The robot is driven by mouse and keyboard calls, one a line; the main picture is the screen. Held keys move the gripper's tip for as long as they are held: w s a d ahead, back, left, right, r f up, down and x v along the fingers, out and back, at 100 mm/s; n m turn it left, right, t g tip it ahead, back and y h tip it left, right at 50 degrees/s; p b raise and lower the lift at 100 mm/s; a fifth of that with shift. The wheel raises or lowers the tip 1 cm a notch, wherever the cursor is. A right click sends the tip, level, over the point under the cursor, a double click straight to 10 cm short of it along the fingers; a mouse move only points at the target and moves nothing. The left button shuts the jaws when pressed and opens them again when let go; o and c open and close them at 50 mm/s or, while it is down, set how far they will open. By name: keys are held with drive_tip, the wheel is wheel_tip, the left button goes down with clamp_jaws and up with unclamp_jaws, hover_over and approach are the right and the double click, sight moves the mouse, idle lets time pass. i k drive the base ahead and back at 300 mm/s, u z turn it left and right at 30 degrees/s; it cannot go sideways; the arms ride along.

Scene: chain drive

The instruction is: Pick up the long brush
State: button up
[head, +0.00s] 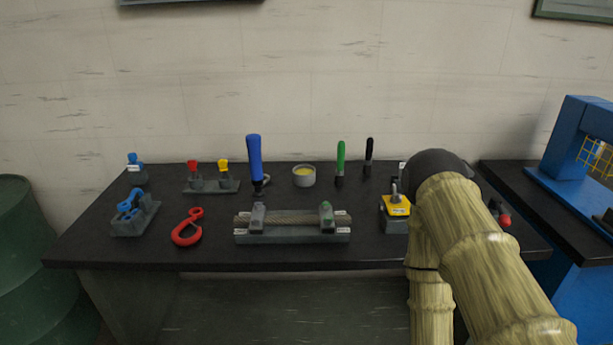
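Several tools with upright handles stand at the back of the dark bench. The tallest has a thick blue handle (254,158) and stands left of the small pot. A green-handled tool (341,160) and a thinner black-handled tool (369,156) stand right of the pot. Their lower ends are small and dark, so I cannot tell for certain which one is the long brush. My arm, in tan ribbed sleeves with a dark joint, covers the right part of the bench. My gripper does not show.
A blue frame (570,140) stands at right, a green drum (28,260) at left.

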sight(339, 181)
drive_tip(key=k, duration=0.65)
drive_tip(key=u, duration=0.45)
drive_tip(key=i, duration=1.15)
drive_tip(key=z, duration=0.5)
